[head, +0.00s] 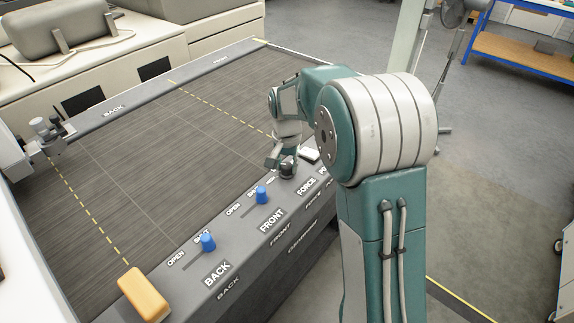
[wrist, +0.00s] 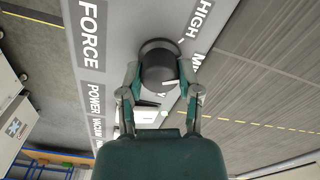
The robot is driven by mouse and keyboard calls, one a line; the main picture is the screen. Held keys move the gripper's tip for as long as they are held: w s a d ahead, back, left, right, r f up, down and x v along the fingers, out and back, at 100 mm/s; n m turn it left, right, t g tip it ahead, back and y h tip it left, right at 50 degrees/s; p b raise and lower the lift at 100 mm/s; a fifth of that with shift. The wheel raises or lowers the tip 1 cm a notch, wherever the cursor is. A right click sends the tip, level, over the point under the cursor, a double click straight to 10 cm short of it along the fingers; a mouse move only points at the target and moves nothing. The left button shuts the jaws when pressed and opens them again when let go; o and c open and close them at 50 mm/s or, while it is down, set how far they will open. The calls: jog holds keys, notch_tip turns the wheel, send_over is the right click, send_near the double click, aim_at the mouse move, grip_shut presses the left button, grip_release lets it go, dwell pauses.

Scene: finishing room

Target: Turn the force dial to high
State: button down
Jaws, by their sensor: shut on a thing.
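The force dial is a dark round knob (wrist: 158,62) on the grey control panel, beside the FORCE label (wrist: 90,35). In the wrist view the word HIGH (wrist: 201,18) is printed near it, with another label partly hidden by the knob. My gripper (wrist: 160,75) is shut on the knob, one finger on each side. In the head view my gripper (head: 282,164) is down at the dial (head: 287,168), which is partly hidden by it.
Two blue sliders, marked FRONT (head: 261,195) and BACK (head: 208,242), stand up from the panel to the left of the dial. A yellow-orange block (head: 144,294) lies at the panel's near left end. The dark bed (head: 160,150) behind the panel is largely clear.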

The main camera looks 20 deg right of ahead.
aim_at(286, 164)
jog(key=n, duration=0.6)
jog(key=shift+s+f, duration=0.1)
jog(key=shift+f, duration=0.05)
jog(key=shift+n, duration=0.4)
jog(key=shift+c, duration=1.5)
grip_release()
notch_tip(286, 164, up, 12)
